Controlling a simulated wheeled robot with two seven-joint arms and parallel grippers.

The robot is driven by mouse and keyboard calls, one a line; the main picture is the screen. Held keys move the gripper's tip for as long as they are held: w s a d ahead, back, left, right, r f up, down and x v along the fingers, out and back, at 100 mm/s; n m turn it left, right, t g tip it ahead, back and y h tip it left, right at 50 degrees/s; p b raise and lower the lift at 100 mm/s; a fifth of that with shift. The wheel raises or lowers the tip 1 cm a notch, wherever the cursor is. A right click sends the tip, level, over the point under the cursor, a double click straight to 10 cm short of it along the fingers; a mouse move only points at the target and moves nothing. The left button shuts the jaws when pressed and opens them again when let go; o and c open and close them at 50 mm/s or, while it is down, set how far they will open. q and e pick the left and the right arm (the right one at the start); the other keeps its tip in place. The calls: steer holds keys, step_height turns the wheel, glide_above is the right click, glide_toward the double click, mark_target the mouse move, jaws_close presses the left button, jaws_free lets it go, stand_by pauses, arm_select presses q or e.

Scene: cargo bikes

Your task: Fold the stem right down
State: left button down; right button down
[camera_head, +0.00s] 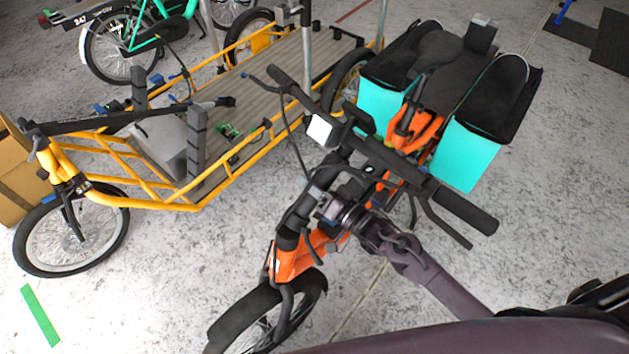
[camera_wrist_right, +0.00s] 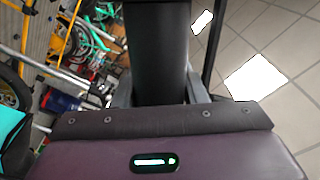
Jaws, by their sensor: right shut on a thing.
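The orange cargo bike (camera_head: 292,258) stands in the middle of the camera_head view, with its front wheel toward me. Its black stem (camera_head: 297,213) rises from the orange head tube to the wide black handlebar (camera_head: 455,207). The stem stands up, not folded down. My right gripper (camera_head: 333,206) is shut on the stem from the right side, below the handlebar. In the right wrist view the stem shows as a thick black tube (camera_wrist_right: 158,50) between the fingers; the exact contact is partly hidden. My left gripper is not in view.
A yellow cargo bike (camera_head: 160,199) with a flat slatted deck stands close on the left. Brake levers and cables hang around the handlebar. Turquoise panniers (camera_head: 468,155) sit at the orange bike's rear. A green strip (camera_head: 40,315) lies on open floor at lower left.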

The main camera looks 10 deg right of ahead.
steer(key=shift+s+a+r, duration=0.1)
steer(key=shift+a+r, duration=0.35)
steer(key=shift+a, duration=0.05)
steer(key=c, duration=1.2)
jaws_free()
steer(key=o, duration=0.3)
steer(key=shift+s+a, duration=0.1)
steer(key=shift+d+f, duration=0.1)
steer(key=shift+d, duration=0.1)
steer(key=shift+d+f, duration=0.1)
steer(key=shift+d, duration=0.05)
steer(key=f+p+v, duration=0.1)
steer(key=v, duration=1.6)
steer(key=shift+p, duration=0.4)
